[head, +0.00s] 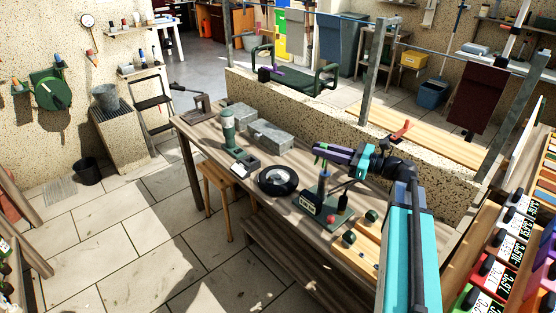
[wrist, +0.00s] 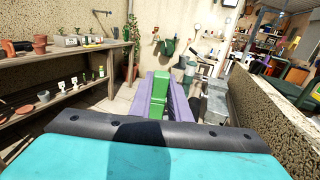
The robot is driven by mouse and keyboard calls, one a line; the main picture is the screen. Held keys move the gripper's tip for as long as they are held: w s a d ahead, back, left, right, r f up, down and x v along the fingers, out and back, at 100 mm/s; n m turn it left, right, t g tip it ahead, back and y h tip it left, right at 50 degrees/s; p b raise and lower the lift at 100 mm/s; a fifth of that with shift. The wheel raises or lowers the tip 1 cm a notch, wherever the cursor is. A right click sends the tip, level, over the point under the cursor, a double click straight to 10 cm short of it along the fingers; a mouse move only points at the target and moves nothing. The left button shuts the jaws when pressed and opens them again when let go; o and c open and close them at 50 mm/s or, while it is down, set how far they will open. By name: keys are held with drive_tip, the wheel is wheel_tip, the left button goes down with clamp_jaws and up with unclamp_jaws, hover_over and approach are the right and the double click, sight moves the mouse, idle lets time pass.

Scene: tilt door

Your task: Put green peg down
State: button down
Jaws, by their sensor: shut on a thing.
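My gripper (head: 325,150), with purple fingers, is above the wooden workbench (head: 305,160) in the head view. It is shut on the green peg (wrist: 159,95), a bright green block between the purple fingers in the wrist view. In the head view only a small green bit of the peg (head: 317,147) shows at the fingertips. The rest of it is hidden by the fingers. The peg is held in the air, apart from the bench top.
On the bench are a black round disc (head: 278,181), a green device with a red knob (head: 326,205), a grey-green cylinder (head: 228,126) and grey metal boxes (head: 265,136). A speckled low wall (head: 310,112) runs behind the bench. Bare wood shows between the disc and the boxes.

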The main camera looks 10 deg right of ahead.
drive_tip(key=w+d+r, duration=0.4)
drive_tip(key=d+r, duration=0.1)
drive_tip(key=r, duration=0.2)
drive_tip(key=w+a+f+b, duration=0.2)
drive_tip(key=w+a+f, duration=0.1)
drive_tip(key=w+f, duration=0.5)
drive_tip(key=w+a+f+b, duration=0.3)
drive_tip(key=w+f, duration=0.5)
drive_tip(key=f, duration=0.3)
drive_tip(key=shift+w+a+g+h, duration=0.3)
drive_tip(key=shift+w+a, duration=0.1)
drive_tip(key=shift+a, duration=0.1)
drive_tip(key=shift+f, duration=0.2)
drive_tip(key=shift+f+p, duration=0.5)
drive_tip(key=shift+f, duration=2.5)
